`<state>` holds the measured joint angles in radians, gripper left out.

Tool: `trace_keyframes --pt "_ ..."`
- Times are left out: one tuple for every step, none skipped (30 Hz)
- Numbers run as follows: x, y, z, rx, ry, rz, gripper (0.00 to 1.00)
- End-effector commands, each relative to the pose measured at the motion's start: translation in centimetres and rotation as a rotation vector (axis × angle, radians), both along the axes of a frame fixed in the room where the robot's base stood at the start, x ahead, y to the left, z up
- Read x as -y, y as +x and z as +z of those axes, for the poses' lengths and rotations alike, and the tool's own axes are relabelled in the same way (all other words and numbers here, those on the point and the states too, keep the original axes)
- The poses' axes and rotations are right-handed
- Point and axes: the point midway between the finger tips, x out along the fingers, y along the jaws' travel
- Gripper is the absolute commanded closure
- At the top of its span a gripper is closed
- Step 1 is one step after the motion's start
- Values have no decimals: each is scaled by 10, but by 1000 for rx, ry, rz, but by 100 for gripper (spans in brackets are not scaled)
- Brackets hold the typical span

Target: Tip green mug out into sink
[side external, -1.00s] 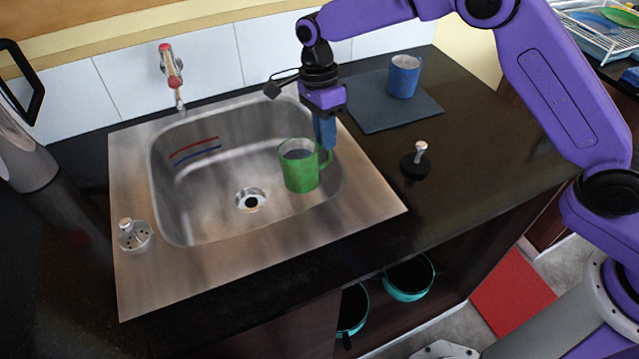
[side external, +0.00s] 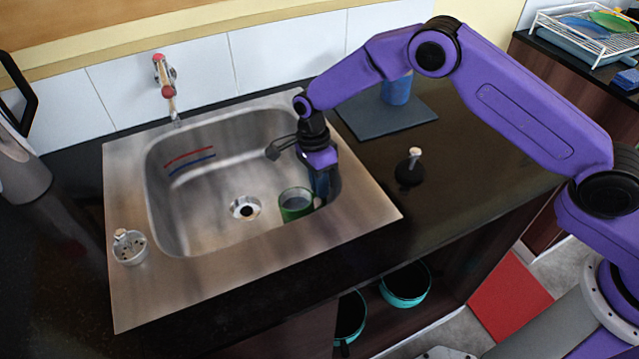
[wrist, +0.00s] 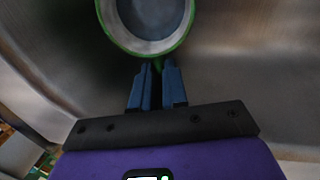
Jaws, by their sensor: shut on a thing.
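The green mug (side external: 295,204) is low inside the steel sink (side external: 215,165), near its right front side, to the right of the drain (side external: 245,208). It looks upright, and a greyish fill shows inside its rim. In the wrist view the mug (wrist: 148,52) has its open top towards the camera. My gripper (side external: 319,200) reaches down into the sink at the mug's right. In the wrist view its blue fingers (wrist: 157,75) are shut on the mug's handle. The sink's front edge hides the mug's base, so I cannot tell whether it touches the bottom.
A blue mug (side external: 397,92) stands on a dark mat (side external: 385,118) behind my arm. A black stopper (side external: 410,168) is on the counter right of the sink. The tap (side external: 165,85) is at the back, and a strainer (side external: 130,247) sits at the sink's left front corner.

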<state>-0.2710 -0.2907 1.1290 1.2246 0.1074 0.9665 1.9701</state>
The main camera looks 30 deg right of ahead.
Motion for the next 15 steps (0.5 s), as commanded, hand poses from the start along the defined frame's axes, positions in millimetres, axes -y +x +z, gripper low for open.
trace_keyframes --pt "0 0 -2 1 2 0 100" --pt "0 1 -2 2 2 0 100" --pt "0 1 -2 2 2 0 100" --pt "-1 1 -2 3 2 0 100" --pt "0 1 -2 2 2 0 100" --pt "0 1 -2 2 2 0 100" --pt "0 0 -3 1 0 -1 83" --pt "0 0 -3 1 0 0 74" --pt "0 0 -3 1 0 0 61" --pt "0 0 -3 1 0 0 61" --pt "0 0 -3 1 0 0 61" --pt "0 0 -3 1 0 0 61" --pt "0 0 -3 1 0 0 61" --pt "0 0 -3 1 0 0 61" --pt "0 0 -3 1 0 0 61"
